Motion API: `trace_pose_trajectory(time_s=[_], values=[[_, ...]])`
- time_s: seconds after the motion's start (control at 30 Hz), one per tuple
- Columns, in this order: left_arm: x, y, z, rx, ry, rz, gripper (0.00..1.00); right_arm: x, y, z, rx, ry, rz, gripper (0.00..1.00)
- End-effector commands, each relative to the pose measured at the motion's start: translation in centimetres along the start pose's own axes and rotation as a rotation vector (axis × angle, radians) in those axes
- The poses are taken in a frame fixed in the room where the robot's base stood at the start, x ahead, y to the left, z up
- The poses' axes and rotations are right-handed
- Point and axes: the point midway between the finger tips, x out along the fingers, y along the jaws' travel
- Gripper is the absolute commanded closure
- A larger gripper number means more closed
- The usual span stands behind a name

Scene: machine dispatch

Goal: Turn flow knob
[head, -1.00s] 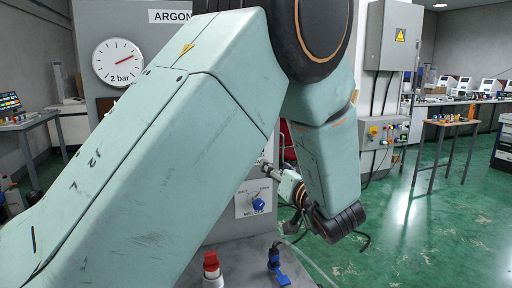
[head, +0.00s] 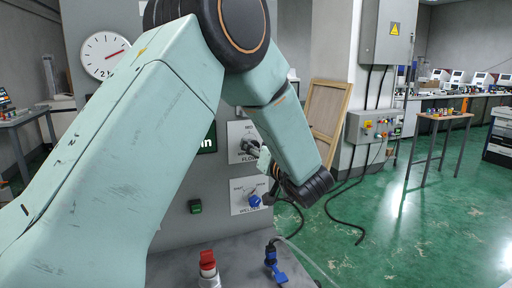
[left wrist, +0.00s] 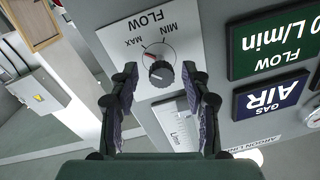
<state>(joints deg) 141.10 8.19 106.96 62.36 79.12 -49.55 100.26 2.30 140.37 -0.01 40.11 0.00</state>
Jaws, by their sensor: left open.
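The flow knob (left wrist: 162,73) is a dark round knob with a light pointer mark on a white plate (left wrist: 148,42) labelled FLOW, MIN and MAX. The plate appears upside down in the left wrist view, with a red mark by the knob. My left gripper (left wrist: 160,69) is open, its two dark fingertips either side of the knob in that picture; I cannot tell whether they touch it. In the head view, my left gripper (head: 257,153) is in front of the FLOW plate (head: 238,131) and hides part of the knob area. My right gripper is not in view.
A blue knob (head: 254,201) sits on a lower white plate. A red-topped fitting (head: 208,262) and a blue connector (head: 272,255) stand on the grey surface below. A round pressure dial (head: 104,55) is at upper left.

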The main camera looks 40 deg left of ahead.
Motion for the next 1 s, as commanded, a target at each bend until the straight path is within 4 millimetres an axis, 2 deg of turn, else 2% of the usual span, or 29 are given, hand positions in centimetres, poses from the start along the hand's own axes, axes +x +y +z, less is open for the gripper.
trace_pose_trajectory(time_s=[0.1,0.37,0.93,1.0], values=[[0.67,-0.06,0.05,-0.001,-0.001,-0.001,0.52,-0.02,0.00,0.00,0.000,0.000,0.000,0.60],[0.87,-0.04,0.05,0.001,0.000,-0.001,0.52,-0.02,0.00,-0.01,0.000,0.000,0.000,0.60],[0.87,-0.07,0.08,0.000,-0.002,-0.002,0.99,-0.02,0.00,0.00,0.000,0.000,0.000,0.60],[0.87,-0.08,0.10,0.000,-0.002,-0.002,1.00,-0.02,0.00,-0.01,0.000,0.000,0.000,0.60]])
